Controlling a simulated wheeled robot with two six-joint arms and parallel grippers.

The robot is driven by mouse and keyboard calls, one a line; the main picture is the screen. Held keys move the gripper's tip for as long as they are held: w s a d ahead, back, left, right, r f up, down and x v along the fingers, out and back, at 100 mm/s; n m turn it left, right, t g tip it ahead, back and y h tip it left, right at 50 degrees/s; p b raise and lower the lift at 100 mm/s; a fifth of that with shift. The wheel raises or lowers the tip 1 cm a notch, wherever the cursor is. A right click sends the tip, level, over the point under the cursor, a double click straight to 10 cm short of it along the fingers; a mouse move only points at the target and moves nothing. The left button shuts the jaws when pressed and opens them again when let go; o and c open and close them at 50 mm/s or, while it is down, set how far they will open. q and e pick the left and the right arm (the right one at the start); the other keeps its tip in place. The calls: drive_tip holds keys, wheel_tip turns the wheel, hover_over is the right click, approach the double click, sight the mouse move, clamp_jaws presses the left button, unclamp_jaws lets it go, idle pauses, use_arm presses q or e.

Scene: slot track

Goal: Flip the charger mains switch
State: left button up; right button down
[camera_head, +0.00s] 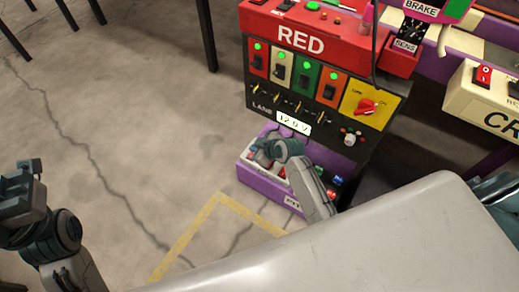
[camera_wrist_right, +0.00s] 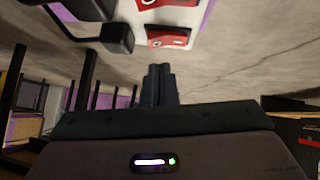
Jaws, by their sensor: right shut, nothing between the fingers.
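A low purple box with a pale top panel (camera_head: 268,191) stands on the floor below the lane console and carries small red and blue parts. I take it to be the charger, but its front label is too small to read. My right gripper (camera_head: 262,156) is at the box's back left, partly hiding its top. In the right wrist view the gripper (camera_wrist_right: 158,84) is shut and empty, pointing toward a white panel with a red rocker switch (camera_wrist_right: 168,37). I cannot tell whether it touches. My left gripper (camera_head: 24,185) is at the far left, away from the box.
The red and black console (camera_head: 300,40) with several lane switches and a red knob rises behind the box. A cream box (camera_head: 487,108) with a red switch is at the right. Floor at the left is open, with yellow tape (camera_head: 190,235). Dark legs stand at the back.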

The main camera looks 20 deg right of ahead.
drive_tip(key=shift+w+d+f, duration=0.1)
drive_tip(key=shift+f, duration=0.7)
